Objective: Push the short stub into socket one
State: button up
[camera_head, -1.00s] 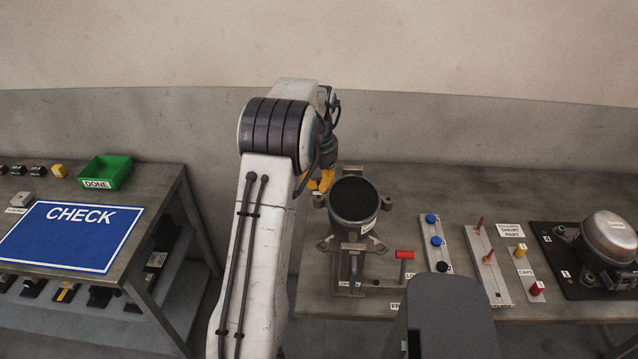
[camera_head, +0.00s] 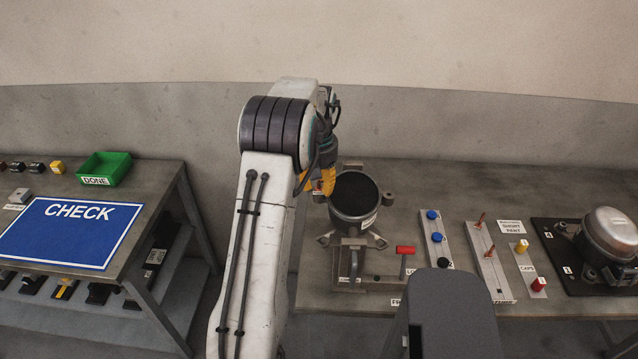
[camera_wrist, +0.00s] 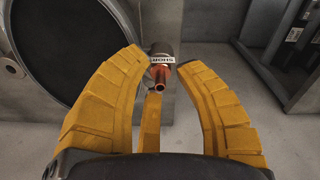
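The short stub (camera_wrist: 160,77) is a small copper tube with an open end toward the wrist camera. A white label, upside down and apparently reading SHORT, sits at its far end. My gripper (camera_wrist: 162,68) has yellow fingers closed in around the stub; exact finger contact is hard to see. In the head view my gripper (camera_head: 322,184) is at the left side of the dark round compressor (camera_head: 354,204), very near its rim. The compressor's black top (camera_wrist: 75,40) fills the upper left of the wrist view. Socket one cannot be made out; my arm and fingers hide that side.
The compressor stands in a fixture with a red-handled lever (camera_head: 405,250). To the right are a strip of blue and black caps (camera_head: 433,237), a rack with copper pins (camera_head: 488,262) and a second compressor (camera_head: 608,235). A CHECK table (camera_head: 70,237) stands left across a gap.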

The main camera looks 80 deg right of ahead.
aim_at(318, 191)
jog(key=r, duration=0.8)
jog(key=a+r, duration=0.1)
jog(key=r, duration=0.3)
dwell(0.9)
